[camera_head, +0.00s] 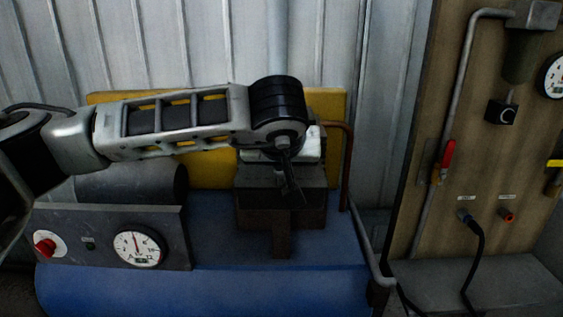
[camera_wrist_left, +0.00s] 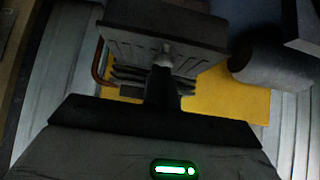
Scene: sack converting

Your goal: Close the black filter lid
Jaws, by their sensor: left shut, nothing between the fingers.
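My left gripper (camera_head: 294,192) is shut and empty, its thin dark fingers pointing down in front of a dark box-shaped housing (camera_head: 256,213) on the blue tank. In the left wrist view the shut gripper (camera_wrist_left: 163,62) overlaps the front of a dark ribbed box (camera_wrist_left: 150,20). I cannot tell whether it touches the box. This dark box looks like the black filter and its lid, but the lid's edge and whether it stands open are unclear. My wrist covers part of it in the head view. My right gripper is not in view.
A blue tank (camera_head: 215,290) carries the housing. A control box with a gauge (camera_head: 137,248) and red knob stands left, a dark cylinder (camera_head: 135,184) behind it. A yellow plate (camera_head: 210,172) and copper pipe (camera_head: 349,165) lie behind. A wooden panel (camera_head: 420,185) with a red-handled valve stands right.

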